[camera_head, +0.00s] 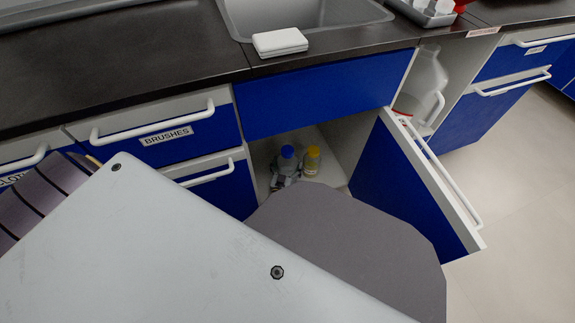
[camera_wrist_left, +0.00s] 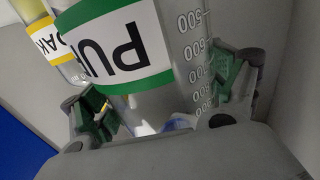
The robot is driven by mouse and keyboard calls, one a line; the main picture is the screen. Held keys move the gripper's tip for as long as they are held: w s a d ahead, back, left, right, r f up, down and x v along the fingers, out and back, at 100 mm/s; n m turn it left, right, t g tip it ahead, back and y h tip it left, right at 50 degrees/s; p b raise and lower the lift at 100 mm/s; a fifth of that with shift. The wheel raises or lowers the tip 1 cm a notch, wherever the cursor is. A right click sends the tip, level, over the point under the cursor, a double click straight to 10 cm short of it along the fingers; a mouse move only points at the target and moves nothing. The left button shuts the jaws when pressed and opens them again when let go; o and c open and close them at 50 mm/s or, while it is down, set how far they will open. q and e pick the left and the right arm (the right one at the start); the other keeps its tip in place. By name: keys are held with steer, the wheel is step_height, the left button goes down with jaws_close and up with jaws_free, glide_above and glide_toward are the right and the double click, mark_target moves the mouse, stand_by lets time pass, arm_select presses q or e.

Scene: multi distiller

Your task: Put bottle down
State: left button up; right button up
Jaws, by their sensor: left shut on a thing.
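My left gripper (camera_head: 283,182) is inside the open cabinet under the sink, mostly hidden behind my own arm. In the left wrist view the gripper (camera_wrist_left: 166,104) is shut on a clear graduated bottle (camera_wrist_left: 188,60), with green finger pads on both sides. This bottle has a white label with a green edge, partly reading "PUR". In the head view the held bottle (camera_head: 287,163) shows a blue cap and looks upright. I cannot tell whether its base touches the cabinet floor. My right gripper is not in view.
A yellow-capped bottle (camera_head: 312,160) stands close to the right of the held one; its yellow-edged label (camera_wrist_left: 46,42) shows in the wrist view. The cabinet door (camera_head: 400,190) is open at the right. A white jug (camera_head: 428,85) is in the open space beyond. A drawer front (camera_head: 310,95) hangs above.

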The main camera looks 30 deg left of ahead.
arm_select(q)
steer(key=shift+w, duration=0.15)
steer(key=o, duration=1.5)
steer(key=shift+f, duration=0.15)
steer(key=shift+s, duration=0.2)
